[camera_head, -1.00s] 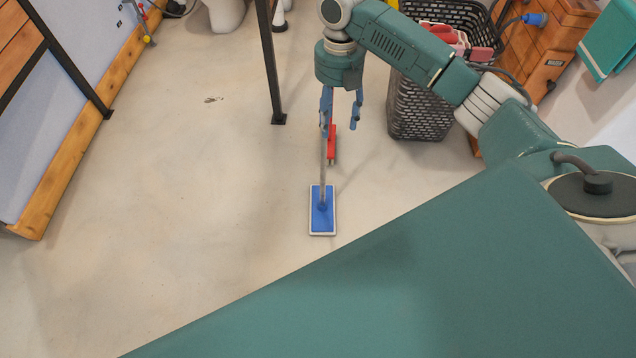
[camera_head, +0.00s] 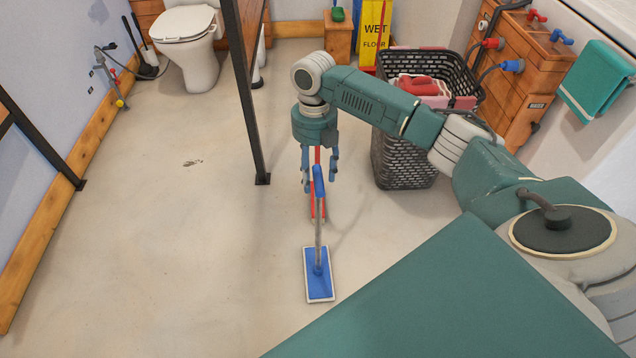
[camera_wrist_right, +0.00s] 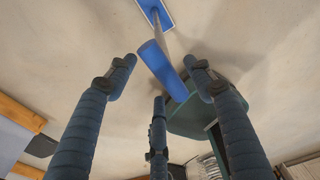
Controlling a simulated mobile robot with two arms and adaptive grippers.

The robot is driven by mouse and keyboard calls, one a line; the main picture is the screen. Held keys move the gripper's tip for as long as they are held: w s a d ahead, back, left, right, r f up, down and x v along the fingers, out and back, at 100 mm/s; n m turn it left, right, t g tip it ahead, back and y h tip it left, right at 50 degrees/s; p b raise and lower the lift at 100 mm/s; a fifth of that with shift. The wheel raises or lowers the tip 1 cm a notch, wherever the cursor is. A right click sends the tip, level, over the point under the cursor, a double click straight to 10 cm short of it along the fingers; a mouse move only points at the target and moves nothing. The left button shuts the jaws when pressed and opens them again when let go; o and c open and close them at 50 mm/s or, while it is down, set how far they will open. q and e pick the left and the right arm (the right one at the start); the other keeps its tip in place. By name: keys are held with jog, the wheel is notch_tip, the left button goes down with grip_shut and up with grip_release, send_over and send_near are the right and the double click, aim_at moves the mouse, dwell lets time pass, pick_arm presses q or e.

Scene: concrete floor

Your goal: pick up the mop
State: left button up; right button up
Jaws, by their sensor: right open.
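The mop stands upright on the floor, its flat blue head (camera_head: 319,284) with a pale rim lying on the concrete. A thin grey pole rises from the head to a blue handle grip (camera_head: 318,181). My right gripper (camera_head: 320,178) hangs open at the height of the grip. In the right wrist view the blue grip (camera_wrist_right: 162,68) shows between the spread fingertips (camera_wrist_right: 160,72), with the mop head beyond; whether any finger touches it I cannot tell. My left gripper is out of view.
A red, long-legged object (camera_head: 316,209) stands just behind the mop. A dark basket (camera_head: 402,160) holding red and pink items is to the right. A black post (camera_head: 250,110) stands left of my gripper. A toilet (camera_head: 190,45) is at the back.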

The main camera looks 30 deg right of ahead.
jog(key=f, duration=0.3)
jog(key=shift+s+a+f, duration=0.1)
jog(key=shift+s+f, duration=0.15)
jog(key=shift+f, duration=0.1)
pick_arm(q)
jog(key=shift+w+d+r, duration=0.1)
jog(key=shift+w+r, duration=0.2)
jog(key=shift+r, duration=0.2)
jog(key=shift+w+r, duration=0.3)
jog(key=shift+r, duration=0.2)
pick_arm(e)
jog(key=c, duration=1.3)
jog(key=shift+r, duration=0.1)
